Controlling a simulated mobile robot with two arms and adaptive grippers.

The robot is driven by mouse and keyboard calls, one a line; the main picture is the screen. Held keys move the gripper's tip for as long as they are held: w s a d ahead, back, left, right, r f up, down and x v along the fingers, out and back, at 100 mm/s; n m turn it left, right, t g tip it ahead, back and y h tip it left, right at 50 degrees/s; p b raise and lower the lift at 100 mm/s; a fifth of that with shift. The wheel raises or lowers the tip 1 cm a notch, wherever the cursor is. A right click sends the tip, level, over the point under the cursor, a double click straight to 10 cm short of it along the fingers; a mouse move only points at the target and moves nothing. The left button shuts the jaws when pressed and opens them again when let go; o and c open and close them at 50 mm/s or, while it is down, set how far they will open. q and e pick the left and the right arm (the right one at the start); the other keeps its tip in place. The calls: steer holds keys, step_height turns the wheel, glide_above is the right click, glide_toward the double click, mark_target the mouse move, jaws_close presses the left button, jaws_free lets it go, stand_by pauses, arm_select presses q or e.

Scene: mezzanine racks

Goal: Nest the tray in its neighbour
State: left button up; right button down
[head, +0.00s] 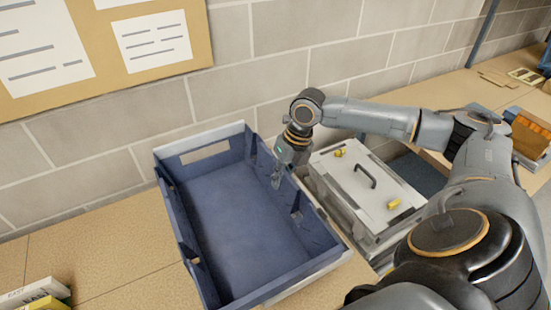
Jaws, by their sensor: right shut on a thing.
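A large open blue tray (230,215) is on the wooden worktop by the wall, and its inside looks empty. A pale grey edge (318,268) shows along its front and right sides, perhaps a second tray under or around it; I cannot tell how far one sits inside the other. My right gripper (276,178) reaches down from the right and is shut on the blue tray at its right wall. Its fingertips are small and partly merge with the wall. My left gripper is not in view.
A grey lidded case (358,190) with a dark handle and yellow latches stands close to the tray's right. Small boxes (42,292) lie at the front left. A block wall rises behind. The worktop (100,245) left of the tray is clear.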

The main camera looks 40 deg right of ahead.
steer(key=w+d+p, duration=0.1)
steer(key=d, duration=0.9)
steer(key=shift+w+d, duration=0.25)
steer(key=shift+w, duration=0.1)
steer(key=shift+d+r, duration=0.1)
steer(key=shift+r, duration=0.05)
steer(key=shift+w+d, duration=0.1)
steer(key=shift+d, duration=0.3)
steer(key=shift+s+d+b+x, duration=0.15)
steer(key=shift+b+x, duration=0.15)
steer(key=shift+x, duration=0.55)
steer(key=shift+s+d+b+x, duration=0.15)
steer(key=shift+b+x, duration=0.15)
steer(key=shift+x, duration=0.55)
steer(key=shift+f, duration=0.3)
steer(key=shift+s+d+b+x, duration=0.15)
steer(key=shift+b+x, duration=0.4)
steer(key=shift+x, duration=0.35)
steer(key=shift+s+d+b+x, duration=0.1)
steer(key=shift+d+b+x, duration=0.1)
steer(key=shift+b+x, duration=0.5)
steer(key=shift+w+f, duration=0.1)
steer(key=shift+f, duration=0.2)
